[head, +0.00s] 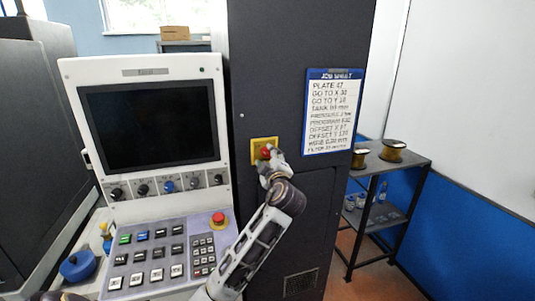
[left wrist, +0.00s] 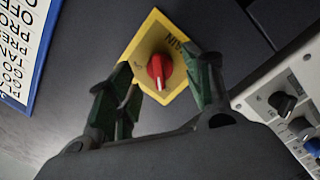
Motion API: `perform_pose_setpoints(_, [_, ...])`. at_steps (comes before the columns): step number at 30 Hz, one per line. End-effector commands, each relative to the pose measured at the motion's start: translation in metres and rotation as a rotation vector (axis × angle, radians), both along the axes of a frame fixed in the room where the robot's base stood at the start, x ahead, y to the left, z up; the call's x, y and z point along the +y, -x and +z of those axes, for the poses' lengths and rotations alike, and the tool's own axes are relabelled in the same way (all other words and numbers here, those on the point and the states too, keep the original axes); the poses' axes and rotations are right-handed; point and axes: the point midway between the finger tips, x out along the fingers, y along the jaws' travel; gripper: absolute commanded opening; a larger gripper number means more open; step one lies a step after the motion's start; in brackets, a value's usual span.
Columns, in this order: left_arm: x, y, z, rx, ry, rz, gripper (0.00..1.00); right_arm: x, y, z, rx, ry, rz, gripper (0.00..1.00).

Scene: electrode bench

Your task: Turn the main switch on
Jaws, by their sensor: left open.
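The main switch is a red rotary knob (left wrist: 160,70) on a yellow plate (head: 257,145), mounted on the front of the dark cabinet. In the left wrist view the plate (left wrist: 150,35) carries the letters "MAIN". My left gripper (head: 268,157) is at the switch in the head view and hides part of the plate. In the left wrist view my left gripper (left wrist: 160,88) is open, with one green-padded finger on each side of the red knob. A gap shows between the knob and each finger. My right gripper is not seen.
The control console (head: 150,64) with a dark screen stands left of the cabinet. Its panel has a red emergency button (head: 218,218), keys and several small knobs. A job sheet (head: 333,112) hangs right of the switch. A shelf (head: 418,160) with spools stands further right.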

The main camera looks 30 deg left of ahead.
Motion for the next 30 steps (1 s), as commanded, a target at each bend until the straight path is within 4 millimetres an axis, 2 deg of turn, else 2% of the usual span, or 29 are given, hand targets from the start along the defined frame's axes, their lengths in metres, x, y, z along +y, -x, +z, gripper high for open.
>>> perform_pose_setpoints(7, [0.013,-0.014,0.002,-0.001,-0.001,-0.001,0.51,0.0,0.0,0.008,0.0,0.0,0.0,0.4])
perform_pose_setpoints(19, [0.015,-0.016,0.0,-0.001,0.001,0.0,0.51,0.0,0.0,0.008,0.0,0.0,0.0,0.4])
perform_pose_setpoints(30, [0.015,-0.016,0.0,0.0,0.001,-0.001,0.06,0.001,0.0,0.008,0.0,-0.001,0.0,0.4])
